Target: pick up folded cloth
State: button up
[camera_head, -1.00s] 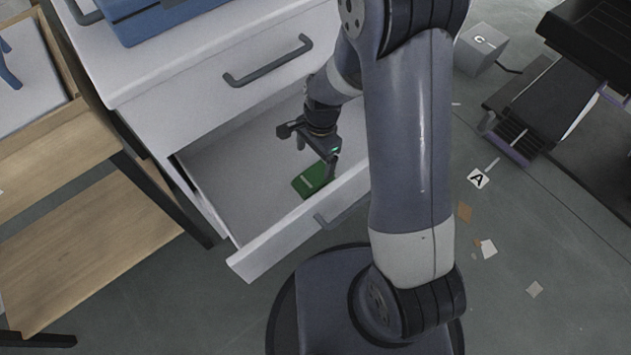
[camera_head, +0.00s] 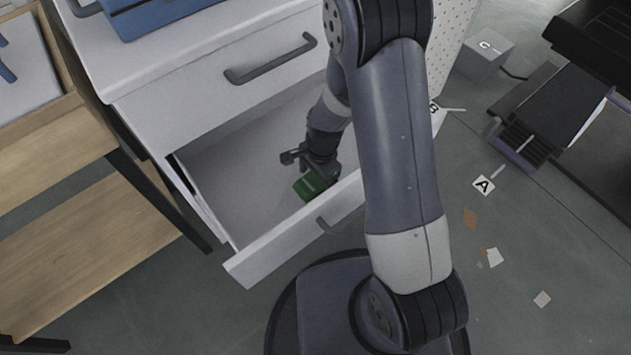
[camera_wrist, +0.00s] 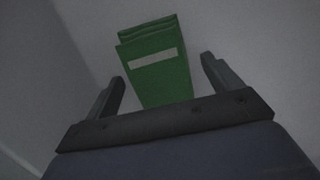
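The green folded cloth (camera_head: 309,186) lies on the floor of the open drawer, close to the drawer's front panel. In the wrist view the cloth (camera_wrist: 158,66) shows folded layers at its far end and a pale stripe across its top. My gripper (camera_head: 316,164) is down inside the drawer, right at the cloth. In the wrist view my gripper (camera_wrist: 163,85) is open, with one finger on each side of the cloth's near end. Gaps show between the fingers and the cloth. The cloth's nearest end is hidden behind the gripper body.
The open white drawer (camera_head: 223,205) has walls around my gripper, with its front panel (camera_head: 290,232) close by. A closed drawer with a grey handle (camera_head: 270,60) is above. A blue case (camera_head: 160,15) sits on top. A wooden shelf (camera_head: 90,240) stands at the left.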

aim_at(316, 179)
jog(key=c, duration=1)
notch_tip(316, 179, up, 10)
jog(key=p, duration=0.3)
